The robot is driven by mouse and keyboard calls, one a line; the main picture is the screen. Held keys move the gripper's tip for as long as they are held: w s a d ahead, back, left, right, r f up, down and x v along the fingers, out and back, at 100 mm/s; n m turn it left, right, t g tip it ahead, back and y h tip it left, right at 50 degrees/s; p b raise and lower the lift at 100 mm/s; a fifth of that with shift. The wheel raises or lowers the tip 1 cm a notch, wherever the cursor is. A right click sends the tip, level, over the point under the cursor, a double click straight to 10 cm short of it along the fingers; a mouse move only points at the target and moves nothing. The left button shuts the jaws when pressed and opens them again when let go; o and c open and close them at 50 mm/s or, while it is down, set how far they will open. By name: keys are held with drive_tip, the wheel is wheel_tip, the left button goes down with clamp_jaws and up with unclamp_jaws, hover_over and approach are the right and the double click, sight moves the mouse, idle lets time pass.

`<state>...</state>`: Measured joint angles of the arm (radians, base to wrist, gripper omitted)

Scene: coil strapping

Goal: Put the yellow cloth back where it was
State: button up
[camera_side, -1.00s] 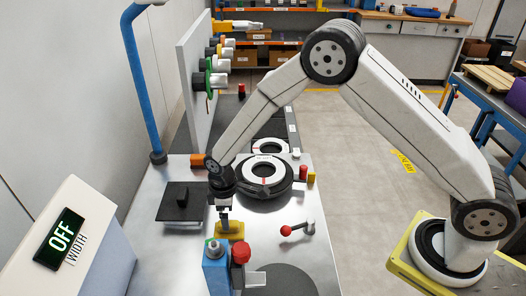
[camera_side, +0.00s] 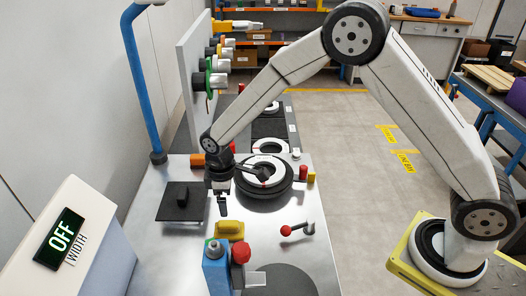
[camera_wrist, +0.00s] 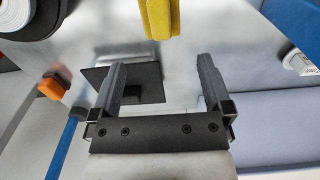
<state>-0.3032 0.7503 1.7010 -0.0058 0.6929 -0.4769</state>
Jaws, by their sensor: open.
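The yellow cloth (camera_side: 230,230) lies on the metal table, just behind the blue block with the red knob. It looks like a small folded or bunched piece. In the wrist view the yellow cloth (camera_wrist: 160,16) shows at the top edge, beyond my fingertips and partly cut off. My gripper (camera_side: 222,208) points down, above the table and a little behind the cloth, apart from it. In the wrist view my gripper (camera_wrist: 161,68) has its two fingers spread wide with nothing between them.
A black square plate (camera_side: 180,203) with a small block lies left of my gripper. A dark coil with a white ring (camera_side: 264,176) sits to the right. The blue block (camera_side: 215,268) with a red knob (camera_side: 241,252) and a red-ended lever (camera_side: 298,230) stand nearer the front.

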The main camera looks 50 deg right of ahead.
drive_tip(key=s+d+r+m+t, duration=0.1)
drive_tip(key=s+d+r+m, duration=0.3)
drive_tip(key=s+d, duration=0.3)
drive_tip(key=s+d+r+m+t, duration=0.1)
drive_tip(key=s+d+r+m, duration=0.3)
drive_tip(key=s+d, duration=0.3)
drive_tip(key=shift+s+r+m+t, duration=0.25)
drive_tip(key=shift+s+m, duration=0.25)
drive_tip(key=shift+s, duration=1.25)
drive_tip(key=shift+d, duration=0.1)
